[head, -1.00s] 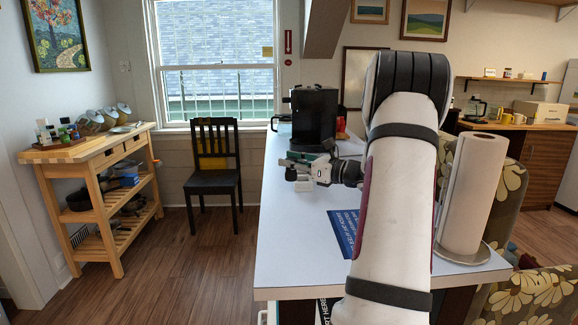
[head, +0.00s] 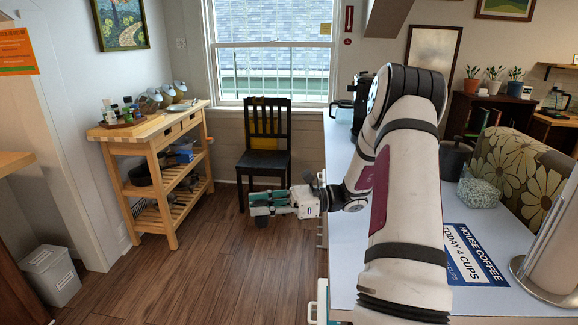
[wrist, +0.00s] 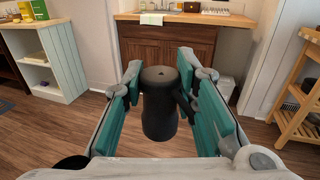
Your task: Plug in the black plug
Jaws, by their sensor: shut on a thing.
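My gripper (head: 262,208) hangs out past the left edge of the white counter, over the wooden floor. In the wrist view its two teal-padded fingers (wrist: 160,95) are shut on a black cylindrical thing (wrist: 160,118). This thing has a round flat top with a small dimple and a side piece at its right, by the right finger. It may be the black plug, but I cannot be sure. In the head view only a dark bit of it (head: 262,221) shows below the fingers. I cannot make out a socket or a cord.
The white counter (head: 345,160) bears a coffee sign (head: 475,255) and a black lidded canister (head: 455,162). A black chair (head: 264,150) stands by the window. A wooden cart (head: 160,165) and a white bin (head: 50,275) are at left. The floor between is clear. A wooden cabinet (wrist: 175,48) shows ahead in the wrist view.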

